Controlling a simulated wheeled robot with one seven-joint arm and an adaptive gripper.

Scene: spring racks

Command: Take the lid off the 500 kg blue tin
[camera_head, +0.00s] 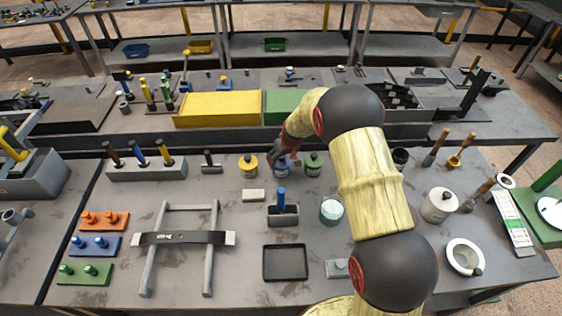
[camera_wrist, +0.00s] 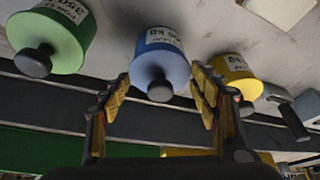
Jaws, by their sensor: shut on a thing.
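The blue tin (camera_head: 283,170) stands on the table between a yellow tin (camera_head: 248,166) and a green tin (camera_head: 313,164). In the wrist view, the blue tin (camera_wrist: 158,45) appears upside down, with "500 KG" on its white label and a dark knob on its blue lid (camera_wrist: 175,75). My gripper (camera_wrist: 161,82) has one finger on each side of the lid and is shut on it, with the knob between the fingers. In the head view, my gripper (camera_head: 285,157) partly hides the tin's top. I see no clear gap between lid and tin.
The green tin (camera_wrist: 50,40) and yellow tin (camera_wrist: 236,75) stand close on either side of my fingers. A block with a blue-handled tool (camera_head: 283,213) and a pale block (camera_head: 254,195) lie nearer. A black tray (camera_head: 286,278) is at the front.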

